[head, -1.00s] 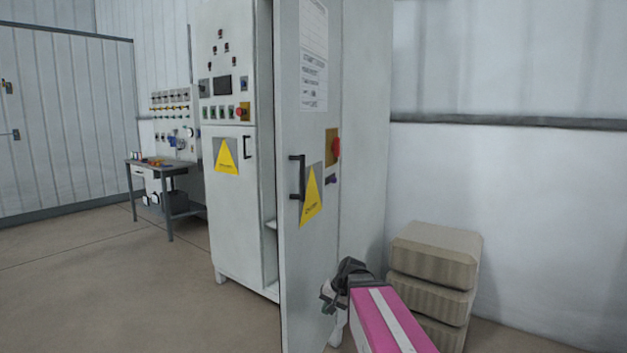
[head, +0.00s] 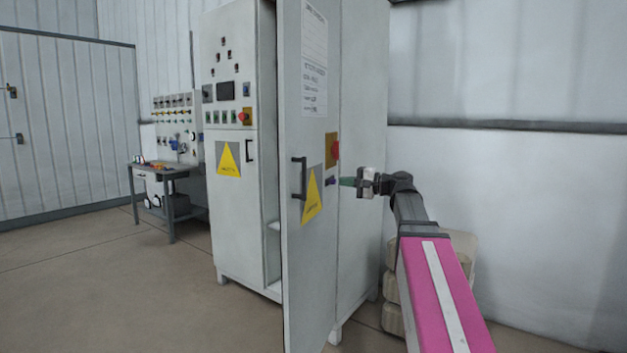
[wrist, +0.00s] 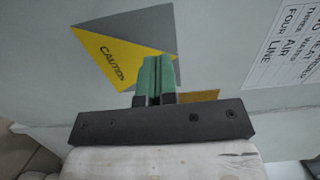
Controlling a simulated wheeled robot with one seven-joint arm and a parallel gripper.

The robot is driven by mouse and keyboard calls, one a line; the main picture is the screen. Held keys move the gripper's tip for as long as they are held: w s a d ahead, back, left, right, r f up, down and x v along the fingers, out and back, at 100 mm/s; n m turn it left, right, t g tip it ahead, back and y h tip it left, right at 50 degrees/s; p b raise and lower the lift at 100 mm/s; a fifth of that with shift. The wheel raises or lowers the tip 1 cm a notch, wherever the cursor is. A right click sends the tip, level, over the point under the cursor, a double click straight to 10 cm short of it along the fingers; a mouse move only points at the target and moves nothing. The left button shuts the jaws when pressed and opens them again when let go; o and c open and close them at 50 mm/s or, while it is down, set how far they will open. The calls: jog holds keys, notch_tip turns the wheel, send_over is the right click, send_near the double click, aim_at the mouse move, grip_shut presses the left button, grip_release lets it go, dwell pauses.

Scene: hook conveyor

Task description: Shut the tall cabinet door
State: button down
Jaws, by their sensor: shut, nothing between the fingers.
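The tall cabinet door (head: 310,245) stands open, swung out toward me. Its outer face shows a black handle (head: 299,178), a yellow caution triangle (head: 313,197) and a red knob (head: 335,150). The tall cabinet (head: 365,90) is behind it, and a dark gap with shelves shows left of the door's edge. My gripper (head: 345,182) is shut and empty, just right of the caution triangle. In the wrist view its green fingers (wrist: 155,77) point at the door face, over the caution sign (wrist: 115,55). I cannot tell whether they touch it.
A control cabinet front (head: 228,120) with switches adjoins on the left. A workbench (head: 165,173) stands farther back. Stacked tan sacks (head: 393,318) lie right of the cabinet, partly behind my arm. The floor at the left is clear.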

aim_at(300, 177)
jog(key=x, duration=1.3)
jog(key=shift+w+a+r, duration=0.15)
jog(key=shift+a, duration=0.25)
jog(key=shift+a, duration=0.15)
